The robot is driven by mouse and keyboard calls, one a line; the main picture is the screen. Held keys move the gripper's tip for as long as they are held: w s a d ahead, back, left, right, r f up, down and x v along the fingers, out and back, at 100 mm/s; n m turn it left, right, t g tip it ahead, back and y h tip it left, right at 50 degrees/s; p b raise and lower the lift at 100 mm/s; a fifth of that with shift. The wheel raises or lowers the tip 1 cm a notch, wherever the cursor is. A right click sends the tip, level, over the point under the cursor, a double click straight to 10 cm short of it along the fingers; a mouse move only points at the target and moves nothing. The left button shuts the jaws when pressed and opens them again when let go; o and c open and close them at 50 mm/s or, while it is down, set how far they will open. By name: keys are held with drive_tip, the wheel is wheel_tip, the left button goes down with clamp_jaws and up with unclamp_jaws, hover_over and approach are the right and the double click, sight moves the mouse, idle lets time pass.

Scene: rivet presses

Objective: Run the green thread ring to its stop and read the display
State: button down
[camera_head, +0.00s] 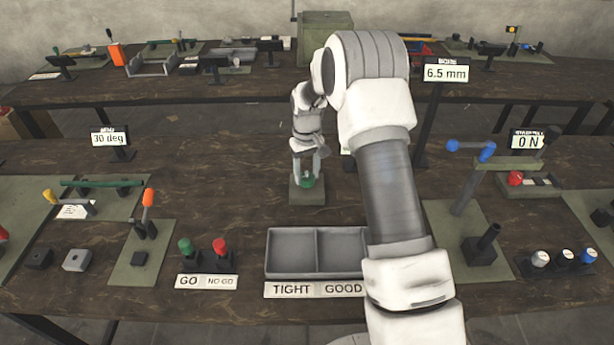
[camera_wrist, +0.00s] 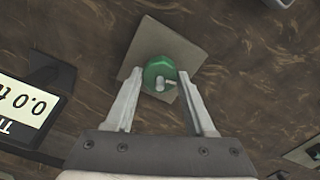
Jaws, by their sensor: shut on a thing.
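The green thread ring (camera_head: 308,182) sits on a square olive base (camera_head: 306,197) in the middle of the front bench. In the wrist view the ring (camera_wrist: 159,74) shows from above, with a pale stud end inside it. My gripper (camera_head: 307,178) points down over the base and is shut on the ring, one finger on each side. In the wrist view the fingertips (camera_wrist: 160,80) flank the ring. A display (camera_wrist: 28,102) stands beside the base and shows upside down, partly cut off; it reads 0.0 and the start of a unit, "t". My arm mostly hides it in the head view.
A grey two-part tray (camera_head: 290,252) marked TIGHT and GOOD stands nearer. GO and NO GO plugs (camera_head: 186,246) are left of it. A 6.5 mm display (camera_head: 446,73) and a lever press (camera_head: 469,185) stand to the right. A 30 deg display (camera_head: 110,138) is left.

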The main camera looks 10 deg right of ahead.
sight(307, 176)
drive_tip(key=m+b, duration=0.1)
drive_tip(key=m, duration=0.5)
drive_tip(key=shift+m, duration=0.3)
drive_tip(key=shift+r, duration=0.1)
idle(0.4)
drive_tip(key=shift+c, duration=1.3)
unclamp_jaws()
wheel_tip(307, 176, up, 17)
drive_tip(key=shift+r, duration=0.15)
